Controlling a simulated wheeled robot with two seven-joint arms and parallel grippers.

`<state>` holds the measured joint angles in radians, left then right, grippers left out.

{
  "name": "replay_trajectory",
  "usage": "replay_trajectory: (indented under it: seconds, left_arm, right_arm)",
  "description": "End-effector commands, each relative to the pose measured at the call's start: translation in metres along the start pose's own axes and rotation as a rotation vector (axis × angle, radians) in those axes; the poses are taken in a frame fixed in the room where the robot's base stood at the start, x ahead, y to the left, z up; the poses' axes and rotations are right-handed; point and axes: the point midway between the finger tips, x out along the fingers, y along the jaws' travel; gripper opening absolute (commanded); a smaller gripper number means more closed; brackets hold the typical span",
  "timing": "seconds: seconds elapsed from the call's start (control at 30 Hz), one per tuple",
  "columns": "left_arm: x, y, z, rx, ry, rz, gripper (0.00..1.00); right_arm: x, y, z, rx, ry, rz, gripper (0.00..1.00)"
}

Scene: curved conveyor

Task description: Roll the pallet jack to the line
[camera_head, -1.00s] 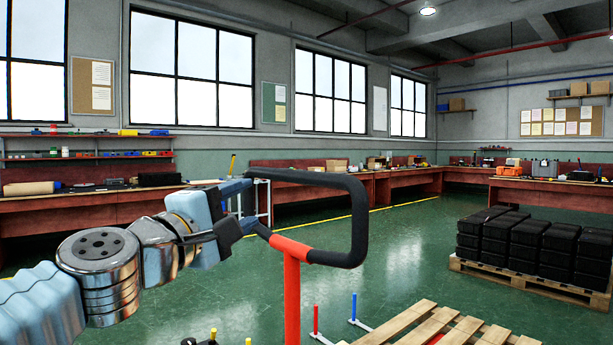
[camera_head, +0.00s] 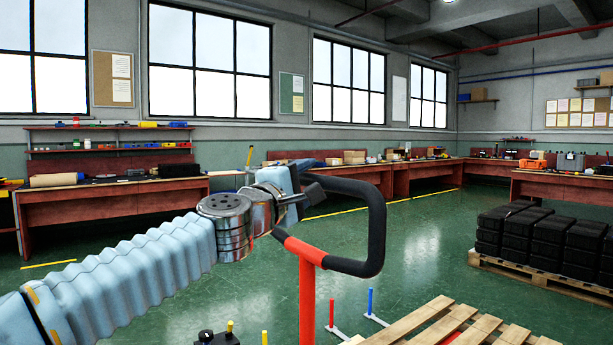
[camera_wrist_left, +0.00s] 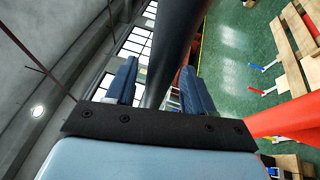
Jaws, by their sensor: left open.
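The pallet jack's handle is a black loop (camera_head: 376,232) on a red post (camera_head: 307,300) in the middle of the head view. My left gripper (camera_head: 300,205) is open at the left side of this loop and partly covers it. In the left wrist view, the black handle bar (camera_wrist_left: 172,50) runs between the two dark blue fingers (camera_wrist_left: 160,85), with a visible gap to the right finger. The red post (camera_wrist_left: 285,122) shows at the right there. The jack's lower body is mostly hidden. My right gripper is not in view.
A wooden pallet (camera_head: 440,330) lies low in front, beside red and blue upright pegs (camera_head: 370,302). A pallet of black crates (camera_head: 540,280) stands at the right. Workbenches (camera_head: 110,205) line the walls. Yellow floor lines (camera_head: 425,195) run before them. The green floor between is open.

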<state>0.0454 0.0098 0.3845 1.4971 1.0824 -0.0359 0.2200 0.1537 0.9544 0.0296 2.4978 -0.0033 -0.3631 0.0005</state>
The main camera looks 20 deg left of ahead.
Motion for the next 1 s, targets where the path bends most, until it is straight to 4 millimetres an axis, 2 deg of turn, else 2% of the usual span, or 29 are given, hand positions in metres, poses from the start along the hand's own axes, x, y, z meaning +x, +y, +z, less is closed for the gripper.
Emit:
replay_trajectory:
  seconds: [0.27,0.6,0.63,0.87,1.0]
  left_arm:
    - [0.0016,0.0002,0.0002,0.000,0.000,0.001,0.53]
    - [0.0014,0.0000,0.0002,0.000,-0.001,0.000,0.02]
    - [0.0014,-0.0001,0.0002,0.000,-0.001,0.000,0.00]
    - [0.0008,-0.0002,0.0000,0.000,-0.001,0.000,0.00]
    - [-0.0067,0.0006,-0.0027,0.002,-0.001,0.000,0.00]
  right_arm:
    - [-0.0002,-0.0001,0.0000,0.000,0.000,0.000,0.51]
    - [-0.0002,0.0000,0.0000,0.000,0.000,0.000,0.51]
    - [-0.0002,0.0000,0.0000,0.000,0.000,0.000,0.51]
    - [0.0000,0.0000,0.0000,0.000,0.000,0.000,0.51]
    - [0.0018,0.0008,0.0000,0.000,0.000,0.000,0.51]
